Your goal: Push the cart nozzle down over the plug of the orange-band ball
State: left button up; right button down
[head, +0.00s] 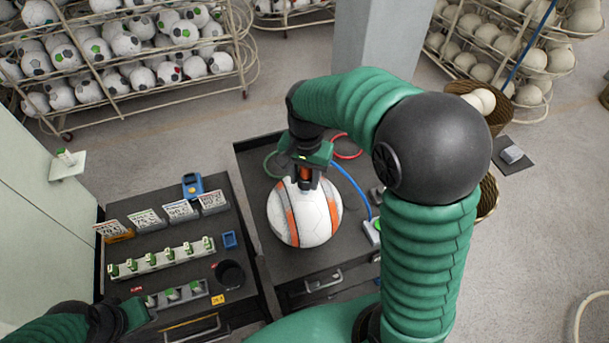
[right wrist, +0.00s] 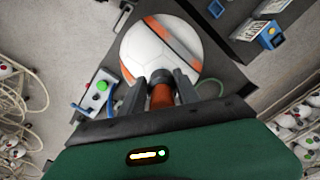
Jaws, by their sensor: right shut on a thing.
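The white ball with orange bands (head: 318,222) sits on the dark cart top in the middle of the head view. It fills the upper middle of the right wrist view (right wrist: 148,50). My right gripper (head: 305,184) points down at the top of the ball, its fingers shut on the orange-brown nozzle (right wrist: 162,97). The nozzle's lower end is at or just above the ball; I cannot tell whether it touches. The plug is hidden. My left gripper (head: 132,316) is low at the left, by the front of the other bench, and its fingers cannot be made out.
A blue hose (head: 355,188) curves beside the ball to a box with a green button (head: 373,231). The left bench (head: 185,235) carries label cards, a rack of green-topped parts, a black cup (head: 230,275) and a blue device (head: 193,186). Ball racks stand behind.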

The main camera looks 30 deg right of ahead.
jog(key=shift+f+b, duration=0.3)
jog(key=shift+f, duration=0.3)
jog(key=c, duration=0.8)
grip_release()
jog(key=shift+r, duration=0.1)
jog(key=shift+r, duration=0.3)
notch_tip(320, 180, up, 16)
jog(key=b, duration=0.3)
jog(key=shift+s, duration=0.1)
